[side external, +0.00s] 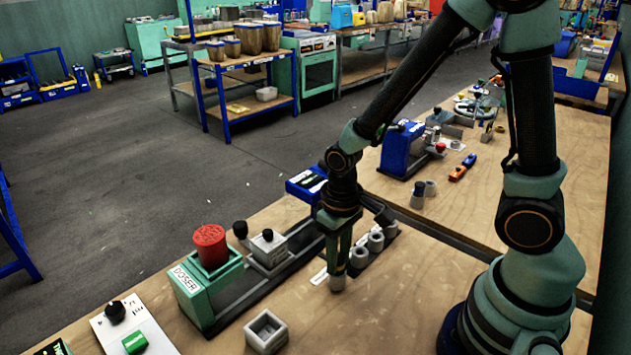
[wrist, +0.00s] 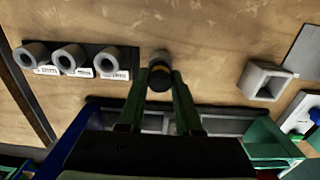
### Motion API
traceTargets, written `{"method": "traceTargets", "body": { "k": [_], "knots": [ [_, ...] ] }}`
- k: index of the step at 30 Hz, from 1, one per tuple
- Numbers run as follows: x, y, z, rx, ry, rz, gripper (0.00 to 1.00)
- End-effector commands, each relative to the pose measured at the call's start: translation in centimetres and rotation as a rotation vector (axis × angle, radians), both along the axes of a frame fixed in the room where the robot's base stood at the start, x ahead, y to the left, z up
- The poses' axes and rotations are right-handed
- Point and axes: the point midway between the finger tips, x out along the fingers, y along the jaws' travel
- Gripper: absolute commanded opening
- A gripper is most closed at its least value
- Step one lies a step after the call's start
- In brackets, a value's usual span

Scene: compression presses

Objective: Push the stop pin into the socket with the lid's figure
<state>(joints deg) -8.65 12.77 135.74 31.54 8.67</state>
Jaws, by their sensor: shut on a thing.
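My gripper (side external: 338,272) points straight down over the wooden bench and is shut on the stop pin. In the wrist view the pin (wrist: 160,78) has a dark head with an orange band between the fingertips, and a grey cylindrical end beyond it. The grey end (side external: 337,284) also shows below the fingers in the side view; I cannot tell if it touches the bench. Three grey round sockets (wrist: 70,58) stand in a row on a dark strip with white labels, to the left of the pin in the wrist view. The label figures and the lid's figure are unreadable.
The green doser press (side external: 205,290) with a red cap and dark rail stands left of my gripper. A hollow grey block (side external: 266,331) sits in front of it. A blue device (side external: 402,150) and small grey parts stand farther back. Bare bench lies right of the gripper.

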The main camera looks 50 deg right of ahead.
Motion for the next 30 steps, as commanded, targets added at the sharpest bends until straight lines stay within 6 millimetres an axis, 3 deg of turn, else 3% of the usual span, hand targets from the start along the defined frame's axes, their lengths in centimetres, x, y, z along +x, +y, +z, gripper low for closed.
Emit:
{"method": "traceTargets", "body": {
  "k": [30],
  "knots": [
    [0.1, 0.0, 2.4, 0.0, -0.002, 0.0, 0.0]
  ]
}}
